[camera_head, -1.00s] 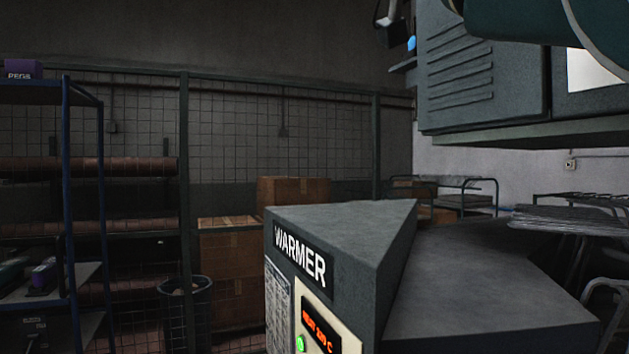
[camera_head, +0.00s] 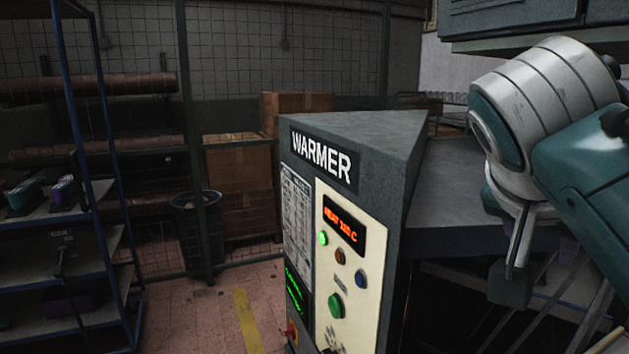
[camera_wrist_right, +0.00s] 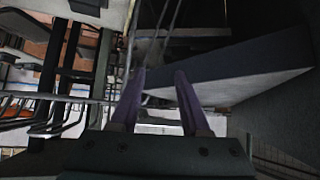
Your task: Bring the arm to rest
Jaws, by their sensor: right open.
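My right arm comes in from the right in the head view, with teal and white links. Its gripper (camera_head: 512,270) hangs down beside the right part of the warmer, apart from the control panel. In the right wrist view the two purple fingers of this gripper (camera_wrist_right: 160,95) stand apart with nothing between them, so it is open and empty. My left gripper is in neither view.
The dark grey warmer (camera_head: 360,130) stands close in front, with a lit control panel (camera_head: 345,270). A blue shelf rack (camera_head: 75,150) stands at left. A bin (camera_head: 197,235) and cardboard boxes (camera_head: 240,180) stand behind. Bare tiled floor (camera_head: 195,315) lies between rack and warmer.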

